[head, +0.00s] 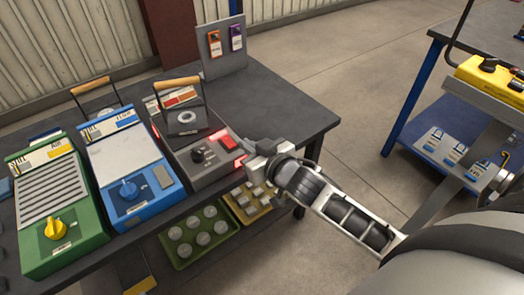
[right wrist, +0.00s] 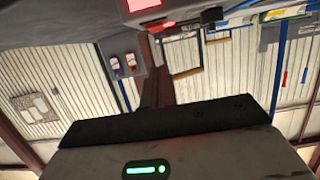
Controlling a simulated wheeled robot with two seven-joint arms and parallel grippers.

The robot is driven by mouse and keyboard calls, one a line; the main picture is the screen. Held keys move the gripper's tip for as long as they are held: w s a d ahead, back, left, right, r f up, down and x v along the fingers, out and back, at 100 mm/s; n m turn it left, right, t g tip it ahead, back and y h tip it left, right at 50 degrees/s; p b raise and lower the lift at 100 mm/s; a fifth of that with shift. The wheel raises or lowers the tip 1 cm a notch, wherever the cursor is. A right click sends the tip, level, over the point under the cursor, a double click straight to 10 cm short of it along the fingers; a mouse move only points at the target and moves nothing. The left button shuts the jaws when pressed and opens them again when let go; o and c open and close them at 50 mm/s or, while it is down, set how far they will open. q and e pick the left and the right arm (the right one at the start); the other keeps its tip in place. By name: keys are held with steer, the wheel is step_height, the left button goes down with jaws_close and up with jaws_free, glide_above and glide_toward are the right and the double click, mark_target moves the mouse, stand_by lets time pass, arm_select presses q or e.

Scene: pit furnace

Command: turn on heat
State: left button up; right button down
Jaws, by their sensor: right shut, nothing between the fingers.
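The pit furnace is probably the dark grey unit (head: 200,160) at the right of the row in the head view; its wooden-handled lid (head: 180,108) stands raised. Its front panel has a black knob (head: 198,155) and a red switch (head: 228,142). Red light glows beside the switch and at the panel's right edge. My right gripper (head: 252,155) is shut and empty at the panel's right edge, close to the switch; whether it touches is unclear. In the right wrist view a red lit part (right wrist: 143,4) shows at the top. My left gripper is not in view.
A blue unit (head: 130,165) and a green unit (head: 58,205) stand left on the dark bench (head: 285,100). An upright board (head: 222,60) holds orange and purple devices. Trays (head: 200,235) sit below. A blue-framed table (head: 430,90) stands right, beyond open floor.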

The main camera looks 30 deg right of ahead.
steer(key=v, duration=0.5)
steer(key=shift+f, duration=0.35)
